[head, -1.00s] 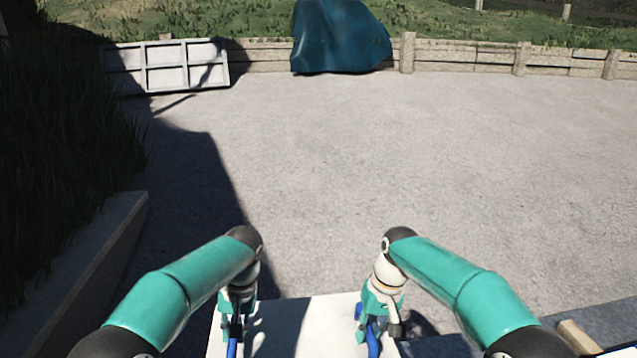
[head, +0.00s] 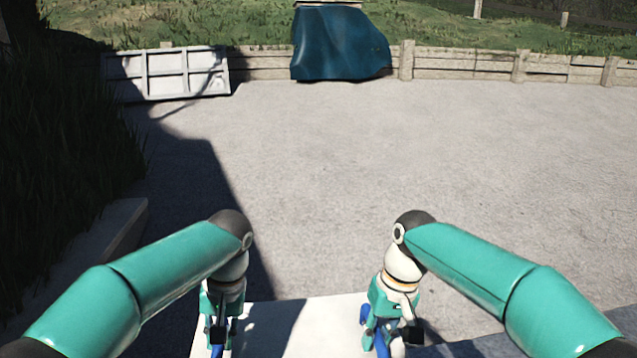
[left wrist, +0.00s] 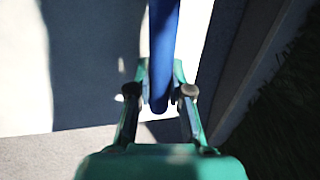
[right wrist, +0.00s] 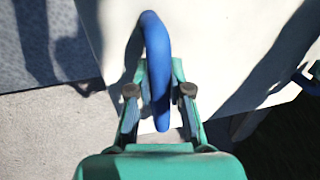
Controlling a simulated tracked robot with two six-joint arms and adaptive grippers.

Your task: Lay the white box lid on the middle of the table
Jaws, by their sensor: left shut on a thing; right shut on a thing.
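The white box lid (head: 300,325) is a flat white panel at the bottom middle of the head view, with a blue handle near each side. My left gripper (left wrist: 160,92) is shut on the left blue handle (left wrist: 163,40), seen close in the left wrist view. My right gripper (right wrist: 160,92) is shut on the right blue handle (right wrist: 155,45), which curves up between its fingers in the right wrist view. The lid's near part is cut off by the head view's lower edge. I cannot tell from these frames what lies under it.
Open gravel (head: 330,180) spreads ahead. A low kerb (head: 110,240) and dark grass are at left. A white panel (head: 185,75), a blue-covered heap (head: 340,45) and a low fence (head: 460,60) stand far back. A grey surface (head: 465,335) shows right of the lid.

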